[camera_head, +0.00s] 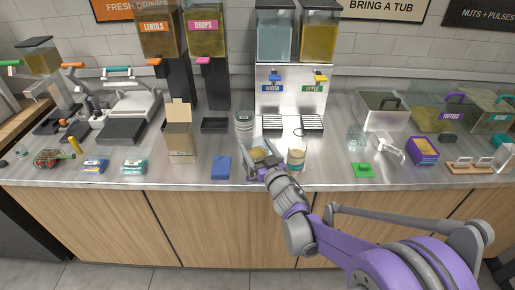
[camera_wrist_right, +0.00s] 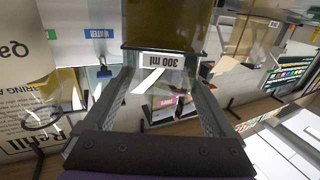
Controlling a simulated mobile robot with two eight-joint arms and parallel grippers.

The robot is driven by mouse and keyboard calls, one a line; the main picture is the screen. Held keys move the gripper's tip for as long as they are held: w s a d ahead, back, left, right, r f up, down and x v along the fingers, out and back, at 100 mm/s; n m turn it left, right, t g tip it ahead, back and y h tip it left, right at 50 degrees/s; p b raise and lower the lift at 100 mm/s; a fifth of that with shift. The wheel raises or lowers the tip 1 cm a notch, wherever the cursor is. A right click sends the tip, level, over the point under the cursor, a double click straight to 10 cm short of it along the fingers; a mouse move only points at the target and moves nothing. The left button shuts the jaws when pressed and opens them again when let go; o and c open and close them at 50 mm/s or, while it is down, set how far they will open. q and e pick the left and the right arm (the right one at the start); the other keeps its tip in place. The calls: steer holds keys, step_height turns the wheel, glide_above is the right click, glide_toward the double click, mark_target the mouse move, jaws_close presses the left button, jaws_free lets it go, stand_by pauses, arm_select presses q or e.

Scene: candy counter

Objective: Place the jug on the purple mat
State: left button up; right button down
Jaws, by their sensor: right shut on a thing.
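My right gripper (camera_head: 262,164) is shut on a clear jug (camera_head: 257,154) with amber contents, over the front middle of the counter. In the right wrist view the jug (camera_wrist_right: 165,28) fills the space between the two fingers, with a white "300 ml" label towards me. Whether its base touches the counter is hard to tell. A flat blue-violet piece (camera_head: 221,167) lies just left of the gripper near the front edge; I cannot tell for sure that it is the purple mat. My left gripper is not in view.
A cream-and-brown cup (camera_head: 296,159) stands close right of the gripper. Stacked clear cups (camera_head: 244,127) stand behind it. A cardboard box (camera_head: 179,140) is to the left, the drink dispenser (camera_head: 291,98) behind. A green piece (camera_head: 363,170) lies to the right.

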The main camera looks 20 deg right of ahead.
steer(key=shift+f, duration=0.2)
jaws_free()
steer(key=shift+r, duration=0.1)
